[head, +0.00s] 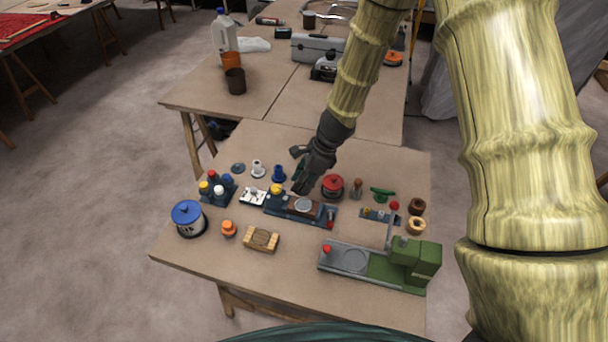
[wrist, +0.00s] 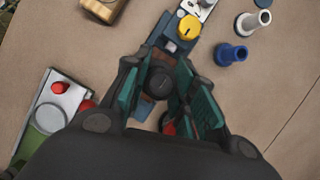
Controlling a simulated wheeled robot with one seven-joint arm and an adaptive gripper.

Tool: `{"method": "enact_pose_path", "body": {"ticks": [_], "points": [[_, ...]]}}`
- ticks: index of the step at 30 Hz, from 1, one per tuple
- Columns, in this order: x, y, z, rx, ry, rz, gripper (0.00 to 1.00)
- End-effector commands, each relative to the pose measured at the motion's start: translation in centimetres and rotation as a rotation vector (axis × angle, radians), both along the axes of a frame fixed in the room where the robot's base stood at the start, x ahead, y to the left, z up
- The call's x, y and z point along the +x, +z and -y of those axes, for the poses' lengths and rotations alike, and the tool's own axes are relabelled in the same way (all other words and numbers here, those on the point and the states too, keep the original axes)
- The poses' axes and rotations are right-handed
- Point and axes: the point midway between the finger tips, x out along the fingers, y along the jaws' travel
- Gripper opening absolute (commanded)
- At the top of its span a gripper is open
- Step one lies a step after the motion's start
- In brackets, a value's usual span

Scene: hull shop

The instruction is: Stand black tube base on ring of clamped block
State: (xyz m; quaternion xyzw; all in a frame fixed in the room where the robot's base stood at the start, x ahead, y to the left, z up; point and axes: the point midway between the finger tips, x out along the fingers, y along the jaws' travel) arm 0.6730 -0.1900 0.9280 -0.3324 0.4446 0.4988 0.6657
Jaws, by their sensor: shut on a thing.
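My gripper (head: 300,186) is over the middle of the near table, just behind the vice. In the wrist view my gripper (wrist: 165,92) has its teal pads on either side of the black tube base (wrist: 160,84), seen end-on, and is shut on it. The blue vice (head: 280,206) holds a brown block (head: 291,207) with a pale round ring (head: 303,204) on top. In the wrist view the vice (wrist: 165,30) runs under my fingers. The tube covers much of the block there. I cannot tell whether the tube touches the ring.
A blue tube base (head: 278,174) and a white one (head: 257,169) stand left of my gripper. A red-lidded pot (head: 332,186) stands close right.

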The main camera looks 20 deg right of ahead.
Motion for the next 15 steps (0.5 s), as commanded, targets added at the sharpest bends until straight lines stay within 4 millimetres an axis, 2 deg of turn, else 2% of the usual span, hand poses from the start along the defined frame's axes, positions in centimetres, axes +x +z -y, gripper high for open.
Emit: {"method": "enact_pose_path", "body": {"ticks": [8,15], "points": [[-0.3,-0.5,0.4,0.0,-0.051,0.0,0.01],[-0.3,-1.9,0.4,0.0,-0.049,0.0,0.01]]}}
